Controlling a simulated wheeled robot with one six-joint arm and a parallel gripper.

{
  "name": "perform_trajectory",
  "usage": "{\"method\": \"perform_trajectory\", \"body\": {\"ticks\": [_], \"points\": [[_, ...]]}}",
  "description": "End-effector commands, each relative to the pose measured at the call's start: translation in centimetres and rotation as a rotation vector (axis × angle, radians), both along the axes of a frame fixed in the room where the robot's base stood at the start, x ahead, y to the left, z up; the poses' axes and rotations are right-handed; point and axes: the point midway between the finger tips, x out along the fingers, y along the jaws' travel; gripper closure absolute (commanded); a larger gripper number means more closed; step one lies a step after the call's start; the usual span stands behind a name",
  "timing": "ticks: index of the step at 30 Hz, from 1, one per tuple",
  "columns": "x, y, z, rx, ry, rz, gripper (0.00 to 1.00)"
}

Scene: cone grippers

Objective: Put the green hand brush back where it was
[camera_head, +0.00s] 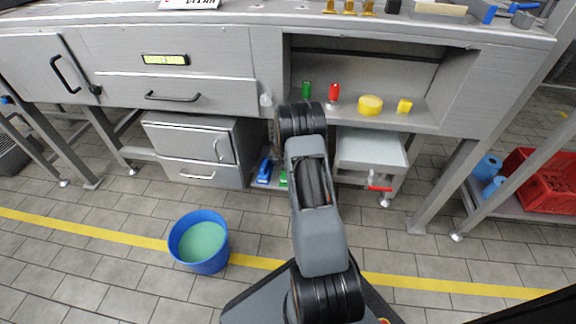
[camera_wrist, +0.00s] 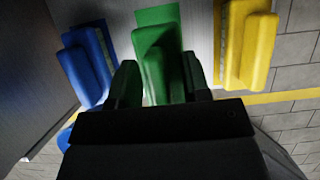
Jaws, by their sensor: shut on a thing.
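The green hand brush (camera_wrist: 158,45) is between my two dark fingers (camera_wrist: 158,76) in the wrist view, and my gripper is shut on it. A lighter flat green area (camera_wrist: 155,15) shows just beyond it on the pale surface. I cannot tell whether the brush touches that surface. In the head view only a small green bit (camera_head: 283,179) shows beside my arm, low under the bench. My arm hides the gripper there.
A blue brush (camera_wrist: 88,65) lies to the left and a yellow brush (camera_wrist: 250,45) to the right of the green one. A grey drawer cabinet (camera_head: 200,150) stands left of my arm, a red-handled valve (camera_head: 379,188) right. A blue bucket (camera_head: 200,243) stands on the floor.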

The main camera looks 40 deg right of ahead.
Motion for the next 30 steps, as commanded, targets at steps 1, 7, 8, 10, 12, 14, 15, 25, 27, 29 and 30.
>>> {"method": "perform_trajectory", "body": {"ticks": [1, 7, 8, 10, 12, 14, 15, 25, 27, 29, 30], "points": [[0.2, -0.2, -0.1, 0.000, 0.000, 0.000, 0.91], [0.7, -0.7, -0.1, 0.000, 0.001, 0.001, 0.91], [0.8, -0.8, -0.1, 0.000, 0.001, 0.001, 0.91], [1.1, -1.1, -0.3, 0.002, 0.000, 0.002, 0.91], [1.0, -1.0, -1.8, 0.003, 0.003, 0.002, 0.91], [1.0, -1.0, -2.7, 0.003, 0.003, 0.002, 0.91], [1.0, -1.0, -3.2, 0.002, 0.002, 0.002, 0.91], [1.0, -1.0, -3.7, 0.003, 0.003, 0.002, 0.54], [1.0, -1.0, -3.7, 0.003, 0.003, 0.002, 0.48], [1.0, -1.0, -3.7, 0.003, 0.003, 0.002, 0.42], [1.0, -1.0, -3.6, 0.002, 0.002, 0.002, 0.38]]}}
